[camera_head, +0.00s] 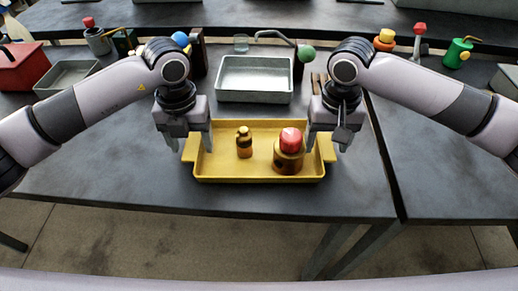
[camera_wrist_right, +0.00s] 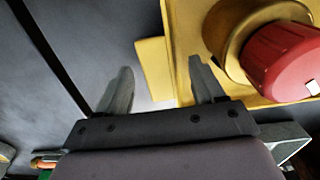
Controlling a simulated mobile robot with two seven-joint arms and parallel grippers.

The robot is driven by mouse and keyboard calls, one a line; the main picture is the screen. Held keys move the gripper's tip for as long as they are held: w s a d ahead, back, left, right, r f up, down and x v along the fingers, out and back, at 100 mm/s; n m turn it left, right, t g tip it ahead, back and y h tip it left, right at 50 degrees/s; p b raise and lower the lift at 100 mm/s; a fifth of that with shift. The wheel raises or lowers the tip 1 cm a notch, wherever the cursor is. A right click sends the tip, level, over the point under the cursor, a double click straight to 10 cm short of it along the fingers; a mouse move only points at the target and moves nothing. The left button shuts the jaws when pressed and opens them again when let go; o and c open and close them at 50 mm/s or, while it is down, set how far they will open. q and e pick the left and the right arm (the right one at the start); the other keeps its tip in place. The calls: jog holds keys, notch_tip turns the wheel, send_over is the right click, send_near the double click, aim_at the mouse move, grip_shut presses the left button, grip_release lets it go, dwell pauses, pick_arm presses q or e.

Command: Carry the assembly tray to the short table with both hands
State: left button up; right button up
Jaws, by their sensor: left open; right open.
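The yellow assembly tray (camera_head: 260,179) sits on the dark table near its front edge. It holds a small amber bottle (camera_head: 244,143) and a larger brown-gold container with a red top (camera_head: 290,142), which shows in the right wrist view too (camera_wrist_right: 285,62). My left gripper (camera_head: 190,144) is open at the tray's left handle (camera_head: 188,150). My right gripper (camera_head: 327,146) is open at the right handle (camera_head: 329,153). In the right wrist view its open fingers (camera_wrist_right: 160,75) lie either side of the yellow handle (camera_wrist_right: 153,66). Contact cannot be told. I cannot tell which surface is the short table.
A grey metal tray (camera_head: 254,80) stands behind the yellow tray. A red box (camera_head: 20,68) and another grey tray (camera_head: 66,77) are at the left. A green can (camera_head: 457,53) stands at the back right. A seam parts the dark tables (camera_head: 440,170) at right. Concrete floor lies in front.

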pick_arm(q)
grip_shut()
pick_arm(e)
grip_shut()
pick_arm(q)
jog(key=shift+r, duration=0.25)
pick_arm(e)
jog(key=shift+r, duration=0.25)
